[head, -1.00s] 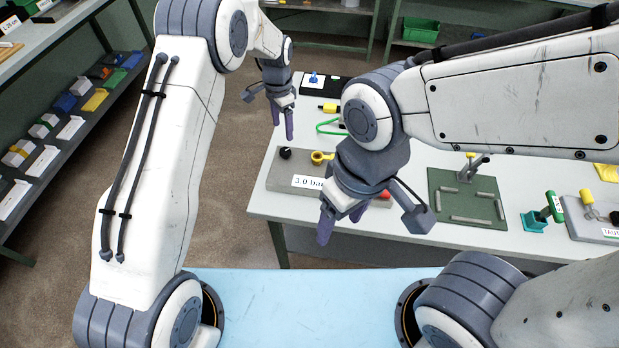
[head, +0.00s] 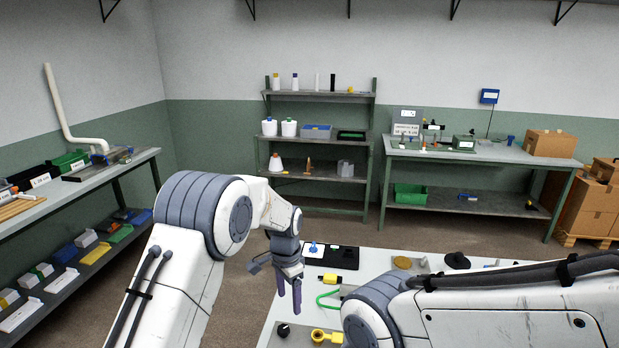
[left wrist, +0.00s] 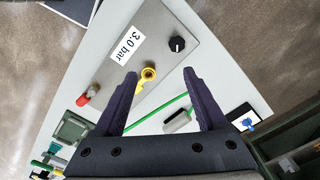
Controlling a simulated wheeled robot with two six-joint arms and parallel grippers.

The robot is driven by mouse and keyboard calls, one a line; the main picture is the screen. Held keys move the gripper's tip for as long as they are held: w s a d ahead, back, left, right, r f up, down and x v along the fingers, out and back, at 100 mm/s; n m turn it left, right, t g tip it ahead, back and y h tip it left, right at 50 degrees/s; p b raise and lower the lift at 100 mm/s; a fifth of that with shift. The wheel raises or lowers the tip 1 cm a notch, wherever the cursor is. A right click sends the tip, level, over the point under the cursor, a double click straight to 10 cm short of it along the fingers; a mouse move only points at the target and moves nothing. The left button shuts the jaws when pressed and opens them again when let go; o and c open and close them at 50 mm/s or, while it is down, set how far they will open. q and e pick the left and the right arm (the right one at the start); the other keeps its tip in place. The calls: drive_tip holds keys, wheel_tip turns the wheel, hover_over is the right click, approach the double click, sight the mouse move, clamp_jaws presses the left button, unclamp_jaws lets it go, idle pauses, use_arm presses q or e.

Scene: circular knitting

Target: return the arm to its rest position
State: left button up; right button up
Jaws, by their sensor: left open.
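My left gripper (head: 288,293) hangs fingers down above the left edge of the white table (head: 262,338) in the head view. Its fingers are apart with nothing between them. In the left wrist view the open left gripper (left wrist: 160,85) is above the table, with a grey panel (left wrist: 150,35) labelled 3.0 bar below it. A yellow valve (left wrist: 148,75) on that panel shows between the fingertips. My right arm comes in from the right in the head view, but its gripper is below the frame.
The table also carries a black knob (left wrist: 177,44), a red knob (left wrist: 82,100), a green hose (head: 327,299) and a black tray (head: 343,258). A shelf rack (head: 320,94) and a bench (head: 480,156) stand at the back. A side bench (head: 90,186) is at left.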

use_arm(q)
drive_tip(key=s+d+r+n+b, duration=0.1)
drive_tip(key=s+d+r+b, duration=0.15)
drive_tip(key=s, duration=0.65)
drive_tip(key=s+d+r+n+b, duration=0.15)
drive_tip(key=s+r, duration=0.25)
drive_tip(key=s, duration=0.4)
drive_tip(key=s+a+f+b, duration=0.1)
drive_tip(key=s+a+b, duration=0.1)
drive_tip(key=s, duration=1.5)
drive_tip(key=shift+s+a+f+n+h, duration=0.25)
drive_tip(key=shift+a+n+h, duration=0.2)
drive_tip(key=shift+a, duration=0.35)
